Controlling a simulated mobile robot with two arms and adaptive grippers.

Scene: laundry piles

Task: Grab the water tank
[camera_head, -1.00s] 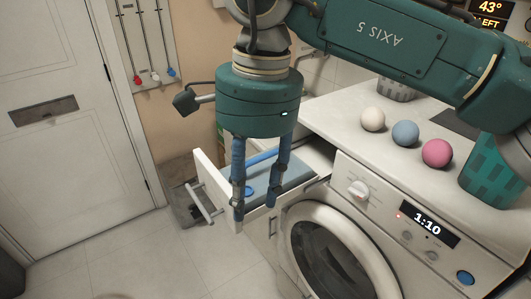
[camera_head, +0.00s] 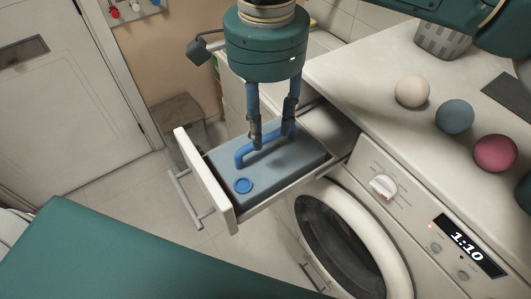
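The water tank (camera_head: 222,165) is a flat blue-grey block lying in the pulled-out white drawer (camera_head: 203,177), left of the washing machine. It has a raised blue handle (camera_head: 245,155) and a round blue cap (camera_head: 243,186) near the drawer front. My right gripper (camera_head: 273,140) points down over the tank, its two blue fingers apart. The fingertips are at the handle and hide part of it; I cannot tell if they touch it. My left gripper is out of view; a green link of mine fills the lower left.
The washing machine (camera_head: 378,215) stands right of the drawer. Its white top (camera_head: 375,75) carries white (camera_head: 412,91), blue (camera_head: 455,117) and pink (camera_head: 495,153) balls and a grey basket (camera_head: 443,38). A door (camera_head: 50,85) is at the left. The tiled floor before the drawer is clear.

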